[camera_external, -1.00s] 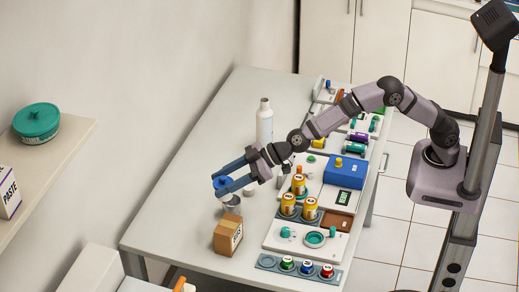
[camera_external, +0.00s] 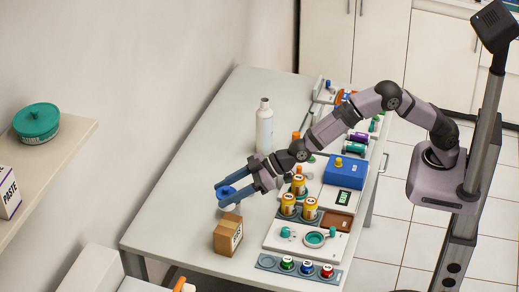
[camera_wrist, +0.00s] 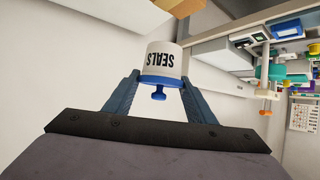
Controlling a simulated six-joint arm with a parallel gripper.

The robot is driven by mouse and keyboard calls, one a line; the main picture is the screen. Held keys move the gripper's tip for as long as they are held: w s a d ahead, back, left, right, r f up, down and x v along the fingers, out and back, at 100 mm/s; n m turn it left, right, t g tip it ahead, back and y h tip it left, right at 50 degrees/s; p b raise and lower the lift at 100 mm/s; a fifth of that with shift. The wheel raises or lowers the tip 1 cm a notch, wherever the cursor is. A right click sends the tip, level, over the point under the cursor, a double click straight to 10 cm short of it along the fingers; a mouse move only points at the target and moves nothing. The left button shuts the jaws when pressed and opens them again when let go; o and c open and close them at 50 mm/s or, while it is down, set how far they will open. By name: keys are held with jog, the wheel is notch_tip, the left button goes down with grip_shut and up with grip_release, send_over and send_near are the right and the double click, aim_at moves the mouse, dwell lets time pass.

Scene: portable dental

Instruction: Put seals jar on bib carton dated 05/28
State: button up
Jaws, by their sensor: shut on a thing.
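My gripper (camera_external: 228,192) is shut on the seals jar, a pale jar with a blue knobbed lid (camera_external: 227,191). In the wrist view the jar (camera_wrist: 162,58) sits between both fingers, its SEALS label upside down and its lid toward the camera. In the external view the fingers partly hide the jar. A brown carton (camera_external: 225,236) with a white label stands on the table just below the jar in the picture. The label's date is too small to read. A tan edge (camera_wrist: 185,7) at the top of the wrist view may be this carton.
A white bottle (camera_external: 264,130) stands behind the gripper. Yellow jars (camera_external: 310,207), a blue box (camera_external: 345,173) and a holder with several small jars (camera_external: 287,263) fill the table's right side. The table (camera_external: 180,205) left of the gripper is clear.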

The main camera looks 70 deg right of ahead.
jog(key=shift+f+p, duration=1)
jog(key=shift+f, duration=2.75)
jog(key=shift+f, duration=0.2)
jog(key=o, duration=1.1)
jog(key=shift+c, duration=0.2)
jog(key=shift+r, duration=0.25)
jog(key=b+v, duration=0.3)
jog(key=v, duration=0.9)
jog(key=shift+f, duration=0.1)
